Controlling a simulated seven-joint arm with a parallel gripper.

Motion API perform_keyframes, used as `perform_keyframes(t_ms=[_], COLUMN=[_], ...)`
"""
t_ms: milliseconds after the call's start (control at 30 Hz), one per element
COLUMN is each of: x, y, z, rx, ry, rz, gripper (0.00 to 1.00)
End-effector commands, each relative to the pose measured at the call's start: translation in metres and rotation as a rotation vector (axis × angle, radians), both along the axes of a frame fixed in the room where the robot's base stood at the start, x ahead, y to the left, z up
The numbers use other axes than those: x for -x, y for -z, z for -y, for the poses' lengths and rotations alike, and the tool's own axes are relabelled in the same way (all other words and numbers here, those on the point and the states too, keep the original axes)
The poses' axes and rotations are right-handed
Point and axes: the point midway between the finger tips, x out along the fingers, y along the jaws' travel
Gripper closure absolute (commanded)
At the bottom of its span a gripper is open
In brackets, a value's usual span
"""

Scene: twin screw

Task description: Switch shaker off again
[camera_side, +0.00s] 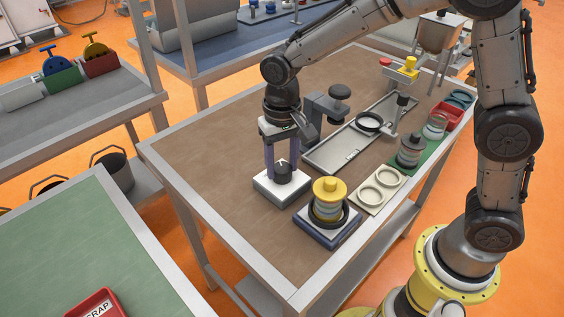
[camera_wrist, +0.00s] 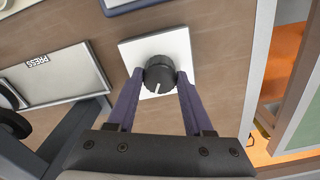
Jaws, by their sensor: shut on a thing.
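A black round knob (camera_side: 283,173) sits on a white square switch box (camera_side: 296,196) on the brown table. My gripper (camera_side: 283,172) points straight down with its purple fingers on either side of the knob, shut on it. In the wrist view the knob (camera_wrist: 159,74) is between the fingertips, and its white pointer line points toward the bottom of the picture, slightly left. The shaker (camera_side: 318,233) is a dark blue base with a white top, right beside the switch box. A jar with a yellow lid (camera_side: 329,191) stands upright in a black ring on it.
A cream plate with two rings (camera_side: 377,190), a green mat (camera_side: 408,172) with jars and a long grey press tray (camera_side: 335,160) lie to the right and behind. A dark clamp-like stand (camera_side: 325,110) rises close behind my gripper. The table's left part is clear.

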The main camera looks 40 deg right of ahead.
Motion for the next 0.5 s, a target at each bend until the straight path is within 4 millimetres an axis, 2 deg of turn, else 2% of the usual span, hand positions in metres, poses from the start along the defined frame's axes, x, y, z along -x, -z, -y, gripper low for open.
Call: perform_keyframes(t_ms=[267, 500], x=[-0.0001, -0.0003], y=[-0.0006, -0.0011], z=[0.0001, 0.0], rx=[0.0, -0.001], ry=[-0.012, -0.106], rz=[0.001, 0.001], gripper=[1.0, 1.0])
